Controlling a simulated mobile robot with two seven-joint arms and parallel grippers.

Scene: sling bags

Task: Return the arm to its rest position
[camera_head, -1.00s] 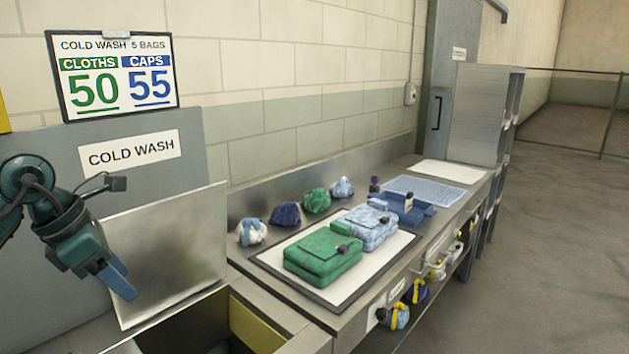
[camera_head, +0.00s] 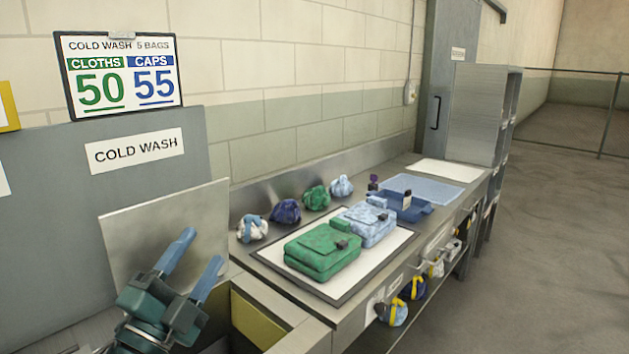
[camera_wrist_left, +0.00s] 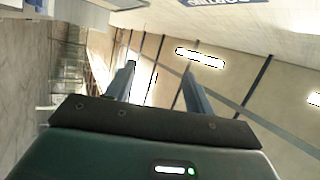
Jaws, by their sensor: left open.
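My left gripper (camera_head: 191,262) is at the lower left of the head view, in front of an upright steel panel (camera_head: 130,225). Its two blue fingers point up and are spread apart with nothing between them. In the left wrist view the gripper (camera_wrist_left: 160,85) also shows its fingers apart and empty, with the room's wall and lights beyond them. The gripper is clear of the bags on the counter. My right gripper is not in view.
A steel counter (camera_head: 262,264) holds a green bag (camera_head: 320,252) and a light blue bag (camera_head: 368,224) on a white mat, several small bundles behind them, and a blue tray (camera_head: 412,212). More bags hang along its front. A yellow-edged opening (camera_head: 256,322) lies right of my gripper.

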